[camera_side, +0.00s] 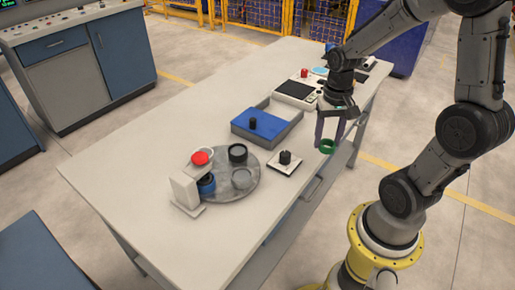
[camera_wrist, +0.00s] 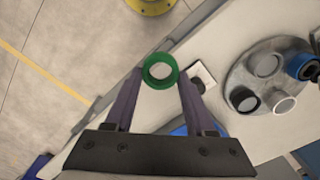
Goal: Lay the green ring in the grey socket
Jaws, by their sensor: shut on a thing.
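The green ring (camera_side: 327,147) is held between the fingertips of my gripper (camera_side: 328,140), which is shut on it. The ring also shows in the wrist view (camera_wrist: 160,70), between both fingers (camera_wrist: 158,82), with its opening facing the camera. In the side view it appears in front of the table's right edge, apart from other things. The grey socket (camera_side: 242,178) is on the round grey plate (camera_side: 226,196), to the left of my gripper. It looks empty. In the wrist view the socket (camera_wrist: 265,65) is to the right of the ring.
A dark socket (camera_side: 237,153), a blue one (camera_side: 206,187) and a pale one share the plate. A white stand (camera_side: 183,189) is at its left, with a red cap (camera_side: 201,158) nearby.

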